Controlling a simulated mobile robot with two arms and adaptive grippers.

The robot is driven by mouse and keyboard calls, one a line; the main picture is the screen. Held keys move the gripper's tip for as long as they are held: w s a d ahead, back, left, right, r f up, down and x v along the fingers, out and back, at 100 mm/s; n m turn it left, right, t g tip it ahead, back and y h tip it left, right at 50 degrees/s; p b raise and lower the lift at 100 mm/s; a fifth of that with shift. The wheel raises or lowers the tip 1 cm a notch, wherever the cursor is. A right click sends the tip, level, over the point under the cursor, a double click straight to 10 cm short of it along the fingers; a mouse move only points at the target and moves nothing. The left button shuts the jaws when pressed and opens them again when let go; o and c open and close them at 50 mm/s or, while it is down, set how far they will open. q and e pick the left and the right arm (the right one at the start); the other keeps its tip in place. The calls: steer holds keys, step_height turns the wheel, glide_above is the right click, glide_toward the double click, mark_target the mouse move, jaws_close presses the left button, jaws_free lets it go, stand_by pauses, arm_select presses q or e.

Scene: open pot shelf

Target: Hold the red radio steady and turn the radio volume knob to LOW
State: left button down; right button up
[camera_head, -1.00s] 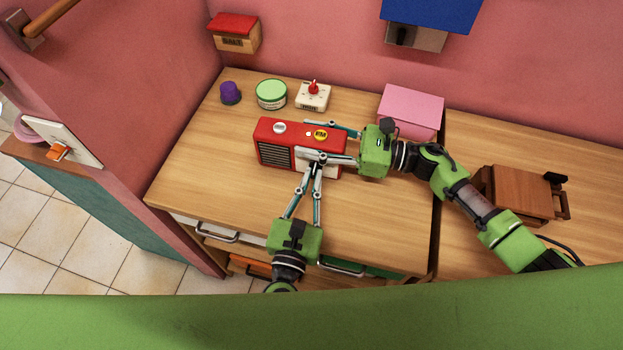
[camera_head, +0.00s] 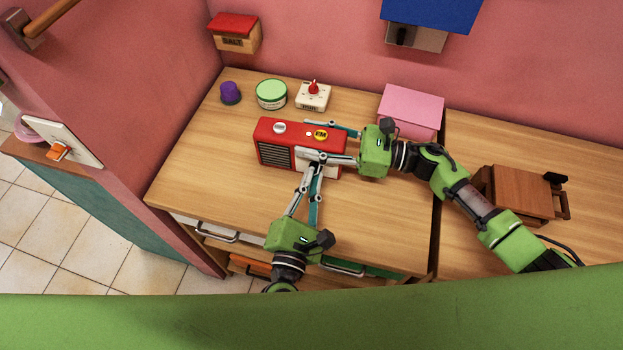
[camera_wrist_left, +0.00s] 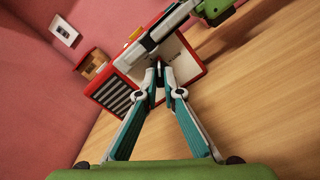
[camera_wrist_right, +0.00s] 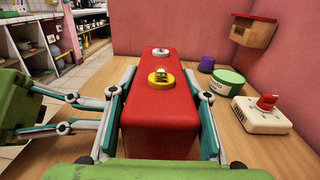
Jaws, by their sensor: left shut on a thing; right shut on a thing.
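The red radio (camera_head: 290,130) stands upright on the wooden counter, its striped grille and pale panel facing the front. My right gripper (camera_head: 308,139) reaches in from the right and is shut on the radio's body, one finger along the front and one along the back. The right wrist view shows the red top (camera_wrist_right: 160,110) between its fingers. My left gripper (camera_head: 317,162) is at the pale front panel, fingertips closed together on the volume knob. In the left wrist view the fingertips (camera_wrist_left: 158,72) meet over the panel. They cover the knob, so its setting cannot be read.
Behind the radio stand a purple cup (camera_head: 230,93), a green-lidded tin (camera_head: 271,94) and a white timer with a red dial (camera_head: 313,96). A pink box (camera_head: 411,110) and a brown wooden box (camera_head: 522,193) are to the right. The counter left of the radio is clear.

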stand_by(0.5)
arm_select(q)
steer(key=c, duration=2.2)
jaws_free()
steer(key=v, duration=1.2)
